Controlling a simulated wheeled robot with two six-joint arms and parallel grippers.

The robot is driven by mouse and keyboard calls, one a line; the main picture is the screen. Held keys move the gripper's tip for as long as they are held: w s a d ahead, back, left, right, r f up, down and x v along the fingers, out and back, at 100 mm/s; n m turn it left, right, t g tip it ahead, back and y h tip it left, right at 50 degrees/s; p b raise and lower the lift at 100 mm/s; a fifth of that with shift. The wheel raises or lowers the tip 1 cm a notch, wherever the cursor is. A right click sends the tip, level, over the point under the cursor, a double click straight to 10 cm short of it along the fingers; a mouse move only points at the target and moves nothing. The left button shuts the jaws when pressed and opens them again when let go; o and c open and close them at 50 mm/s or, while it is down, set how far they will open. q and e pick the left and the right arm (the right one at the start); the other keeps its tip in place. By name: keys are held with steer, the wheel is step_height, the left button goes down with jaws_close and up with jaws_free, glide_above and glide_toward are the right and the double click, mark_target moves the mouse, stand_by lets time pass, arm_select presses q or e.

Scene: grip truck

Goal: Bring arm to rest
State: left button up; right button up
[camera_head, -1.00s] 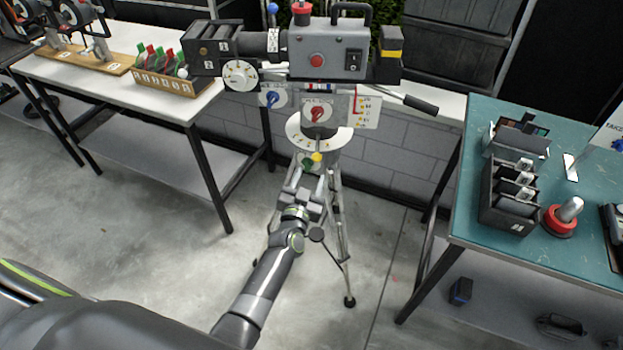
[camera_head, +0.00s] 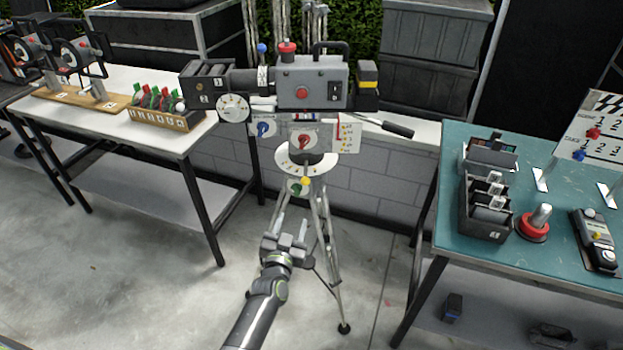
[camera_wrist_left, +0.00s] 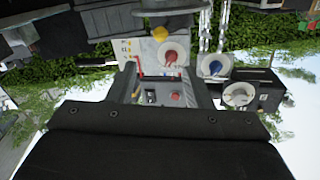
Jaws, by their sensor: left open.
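My left gripper (camera_head: 290,232) is open and empty in the head view, in front of the tripod legs and below the camera rig. Its arm comes up from the bottom of the picture. The grey camera (camera_head: 310,82) sits on a tripod (camera_head: 325,235), with a red button on its side and a round dial plate (camera_head: 305,160) below it. A yellow knob and a green knob (camera_head: 296,188) show just above my gripper, apart from it. In the left wrist view the camera rig appears upside down, with a red knob (camera_wrist_left: 170,57) and a blue knob (camera_wrist_left: 214,67). My right gripper is not in view.
A white table (camera_head: 150,135) at left holds a wooden rack (camera_head: 165,119) of several coloured items. A teal table (camera_head: 545,240) at right holds a black slotted box (camera_head: 487,222), a red-based knob (camera_head: 535,225) and a handheld device (camera_head: 595,240). Concrete floor (camera_head: 130,270) is clear at lower left.

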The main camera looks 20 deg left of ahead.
arm_select(q)
steer(key=s+a+f+g, duration=0.2)
steer(key=s+f+g, duration=0.2)
steer(key=s+f, duration=0.75)
steer(key=s+a+f+g, duration=0.2)
steer(key=s+f+g, duration=0.2)
steer(key=s+f, duration=0.75)
steer(key=s+a+f+g, duration=0.2)
steer(key=s+f, duration=0.3)
steer(key=s, duration=0.5)
steer(key=s+a+f+n+g, duration=0.1)
steer(key=s+f+g, duration=0.3)
steer(key=s, duration=0.5)
steer(key=s+a+f+n+g, duration=0.1)
steer(key=s+a+f+g, duration=0.1)
steer(key=s+f, duration=0.6)
steer(key=s+a+b, duration=0.1)
steer(key=s, duration=0.1)
steer(key=shift+s+a+f+g, duration=0.2)
steer(key=shift+s+a+g, duration=0.1)
steer(key=shift+g, duration=0.1)
